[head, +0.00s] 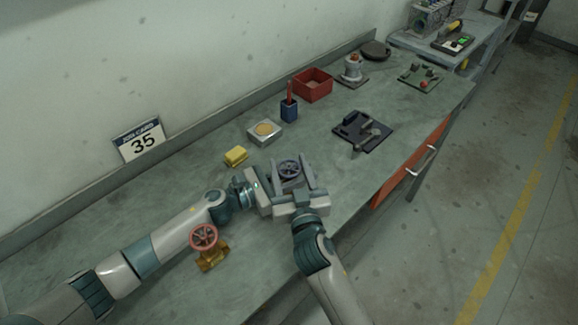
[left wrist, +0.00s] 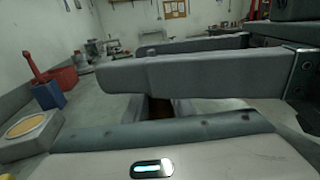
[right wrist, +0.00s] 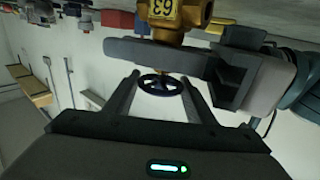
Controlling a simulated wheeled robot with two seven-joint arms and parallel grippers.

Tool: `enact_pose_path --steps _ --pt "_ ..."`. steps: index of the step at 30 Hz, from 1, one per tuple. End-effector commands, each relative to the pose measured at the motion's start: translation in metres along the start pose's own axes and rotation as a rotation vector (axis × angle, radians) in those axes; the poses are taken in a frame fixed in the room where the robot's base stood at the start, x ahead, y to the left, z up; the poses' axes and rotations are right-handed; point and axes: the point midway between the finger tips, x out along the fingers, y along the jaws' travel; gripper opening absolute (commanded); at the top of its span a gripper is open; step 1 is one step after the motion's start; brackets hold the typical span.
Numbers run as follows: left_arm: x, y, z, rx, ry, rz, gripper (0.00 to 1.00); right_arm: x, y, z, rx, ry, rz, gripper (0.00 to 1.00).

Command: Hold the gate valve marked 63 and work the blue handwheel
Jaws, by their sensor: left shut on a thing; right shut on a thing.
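The gate valve (right wrist: 176,12) is brass and shows the number 63, upside down in the right wrist view. Its blue handwheel (right wrist: 160,86) has spokes and also shows in the head view (head: 289,168). My right gripper (right wrist: 160,78) is shut on the handwheel, with a finger on either side of the rim. My left gripper (head: 264,190) reaches in from the left and is shut on the valve body below the wheel. In the left wrist view only a dark brown bit of the body (left wrist: 160,107) shows; my right gripper's fingers cover the rest.
A second brass valve with a red handwheel (head: 206,246) stands near my left forearm.

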Motion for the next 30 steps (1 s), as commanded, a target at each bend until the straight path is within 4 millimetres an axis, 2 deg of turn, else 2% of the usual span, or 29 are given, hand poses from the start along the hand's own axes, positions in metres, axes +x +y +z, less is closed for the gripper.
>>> enact_pose_path --steps 7,8,10,23,30 --pt "-0.001 -0.002 -0.005 -0.003 0.006 -0.002 0.00 0.001 0.000 -0.004 -0.001 0.009 0.000 0.28" --pt "-0.001 -0.002 -0.005 -0.003 0.006 -0.002 0.00 0.001 0.000 -0.004 -0.001 0.009 0.000 0.52" --pt "-0.001 -0.002 -0.005 -0.003 0.006 -0.002 0.00 0.001 0.001 -0.004 -0.001 0.008 0.000 0.69" --pt "-0.001 -0.002 -0.005 -0.003 0.006 -0.001 0.00 -0.003 0.000 0.000 0.000 0.002 0.000 0.69" --pt "-0.001 -0.001 -0.005 -0.003 0.006 0.000 0.00 -0.024 0.000 0.001 0.001 0.000 0.000 0.69"
